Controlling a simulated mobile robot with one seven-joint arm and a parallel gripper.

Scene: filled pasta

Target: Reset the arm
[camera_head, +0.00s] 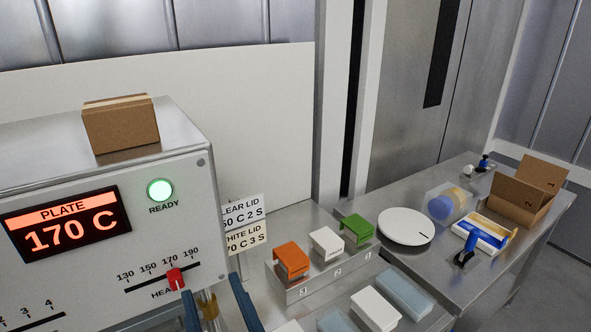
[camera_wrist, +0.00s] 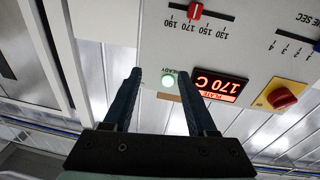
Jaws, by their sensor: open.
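My gripper (camera_wrist: 156,85) is open and empty in the wrist view. Its two dark blue fingers stand apart and point toward the front of a sealing machine, with nothing between them but the panel behind. In the head view the finger tips (camera_head: 216,305) show at the bottom edge, in front of the machine (camera_head: 110,215). The machine's display (camera_head: 65,222) reads PLATE 170 C and its green READY light (camera_head: 160,190) is lit. The red heat knob (camera_head: 176,279) is near 170. The rest of my arm is out of the head view.
A cardboard box (camera_head: 120,123) sits on the machine. To the right are orange (camera_head: 291,261), white (camera_head: 326,244) and green (camera_head: 358,229) blocks on a numbered stand, several trays or lids, a round white plate (camera_head: 406,227) and an open carton (camera_head: 525,190).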

